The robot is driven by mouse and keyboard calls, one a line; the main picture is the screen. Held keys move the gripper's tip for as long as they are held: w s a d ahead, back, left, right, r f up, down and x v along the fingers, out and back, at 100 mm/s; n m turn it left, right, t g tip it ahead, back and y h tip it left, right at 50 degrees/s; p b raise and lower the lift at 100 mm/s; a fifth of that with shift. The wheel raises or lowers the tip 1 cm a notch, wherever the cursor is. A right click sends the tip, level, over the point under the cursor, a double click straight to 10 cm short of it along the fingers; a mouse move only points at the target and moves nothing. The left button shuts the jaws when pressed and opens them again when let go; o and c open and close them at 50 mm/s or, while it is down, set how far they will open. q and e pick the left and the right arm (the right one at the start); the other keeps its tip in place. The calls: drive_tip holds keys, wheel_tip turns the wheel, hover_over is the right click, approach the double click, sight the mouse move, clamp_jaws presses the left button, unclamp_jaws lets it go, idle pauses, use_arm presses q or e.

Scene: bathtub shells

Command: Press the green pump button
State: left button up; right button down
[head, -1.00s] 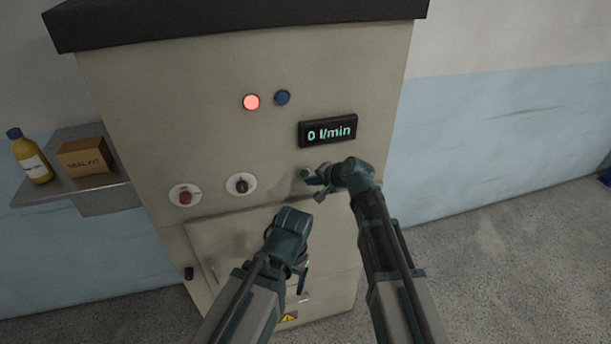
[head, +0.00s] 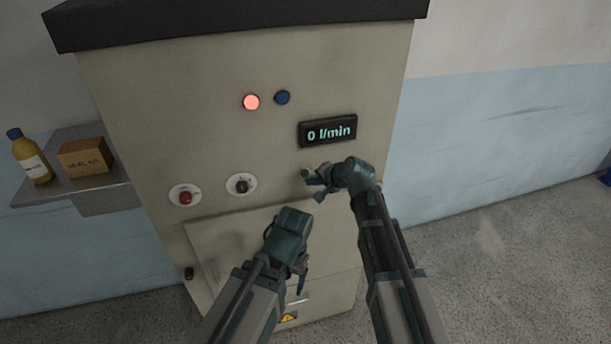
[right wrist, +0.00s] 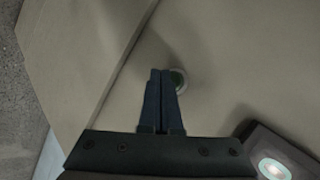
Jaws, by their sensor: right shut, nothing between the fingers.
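The green pump button (right wrist: 179,79) shows in the right wrist view as a dark green disc in a pale ring, partly covered by my fingertips. In the head view, the button (head: 306,173) is a small spot on the cabinet front below the display. My right gripper (head: 314,184) is at the button, its fingers shut and empty. Its tips (right wrist: 161,73) overlap the button's left side in the right wrist view; whether they touch it I cannot tell. My left gripper (head: 302,282) hangs before the lower cabinet door, its fingers too hidden to judge.
The cabinet (head: 200,100) carries a lit red lamp (head: 251,102), a blue lamp (head: 282,97) and a display (head: 328,130) reading 0 l/min. A red button (head: 185,197) and a black knob (head: 241,186) sit left of my right gripper. A side shelf holds a bottle (head: 32,160) and box (head: 85,158).

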drive_tip(key=shift+w, duration=0.1)
idle(0.6)
drive_tip(key=shift+w+a, duration=0.1)
drive_tip(key=shift+w, duration=0.2)
drive_tip(key=shift+w+a, duration=0.15)
drive_tip(key=shift+w, duration=0.3)
idle(0.6)
drive_tip(key=shift+s, duration=0.1)
drive_tip(key=shift+s+d, duration=0.25)
drive_tip(key=shift+s, duration=0.5)
drive_tip(key=s, duration=0.1)
drive_tip(key=s+d, duration=0.1)
drive_tip(key=s, duration=0.2)
drive_tip(key=shift+s+d, duration=0.3)
drive_tip(key=shift+s, duration=0.1)
idle(0.8)
